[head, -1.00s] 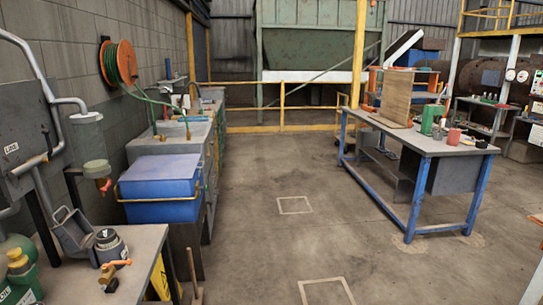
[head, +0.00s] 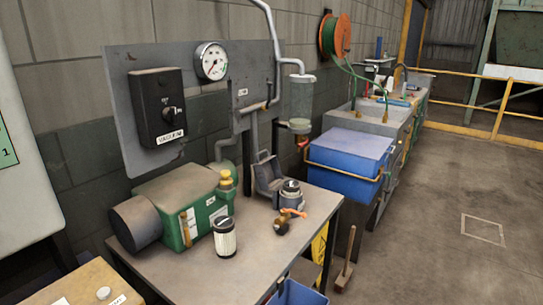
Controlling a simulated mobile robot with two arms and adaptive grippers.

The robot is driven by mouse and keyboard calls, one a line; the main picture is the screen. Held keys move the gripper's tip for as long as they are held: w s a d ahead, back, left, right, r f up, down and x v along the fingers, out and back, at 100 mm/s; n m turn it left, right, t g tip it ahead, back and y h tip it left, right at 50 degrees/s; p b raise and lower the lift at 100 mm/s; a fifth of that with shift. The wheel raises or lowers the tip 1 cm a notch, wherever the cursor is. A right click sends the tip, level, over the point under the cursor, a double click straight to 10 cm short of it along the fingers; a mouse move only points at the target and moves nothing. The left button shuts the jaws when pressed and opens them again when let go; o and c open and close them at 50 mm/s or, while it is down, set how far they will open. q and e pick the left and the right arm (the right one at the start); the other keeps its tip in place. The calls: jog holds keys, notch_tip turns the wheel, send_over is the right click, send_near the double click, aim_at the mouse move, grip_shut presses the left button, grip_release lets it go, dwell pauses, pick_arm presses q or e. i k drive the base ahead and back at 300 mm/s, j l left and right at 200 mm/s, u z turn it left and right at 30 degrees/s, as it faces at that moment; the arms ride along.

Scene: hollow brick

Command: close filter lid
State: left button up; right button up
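On the workbench (head: 175,265) at the left, a grey open housing (head: 267,178) stands near the back, with a raised flap that looks like its lid (head: 263,156) tilted up. A round grey pot with a dark top (head: 290,193) stands right beside it; I cannot tell whether the two are joined. A white pleated filter cartridge with a dark cap (head: 225,238) stands upright near the bench's front. Neither of my grippers is in view.
A green pump (head: 185,205) fills the bench's left part. A brass valve with an orange handle (head: 284,224) lies before the pot. A panel with a gauge (head: 212,62) hangs behind. A blue bin (head: 295,293) and broom (head: 345,262) stand by the bench. Floor at right is clear.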

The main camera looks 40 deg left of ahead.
aim_at(267, 171)
jog(key=i+l, duration=0.2)
jog(key=i, duration=0.25)
jog(key=i+l+u, duration=0.1)
jog(key=i, duration=0.35)
jog(key=i+l, duration=0.3)
jog(key=i, duration=0.15)
jog(key=i+l+u, duration=0.1)
jog(key=i, duration=1.3)
jog(key=i+l+u, duration=0.15)
jog(key=i, duration=0.75)
jog(key=i+u, duration=0.65)
jog(key=u, duration=0.25)
jog(key=i+l+u, duration=0.25)
jog(key=u, duration=0.2)
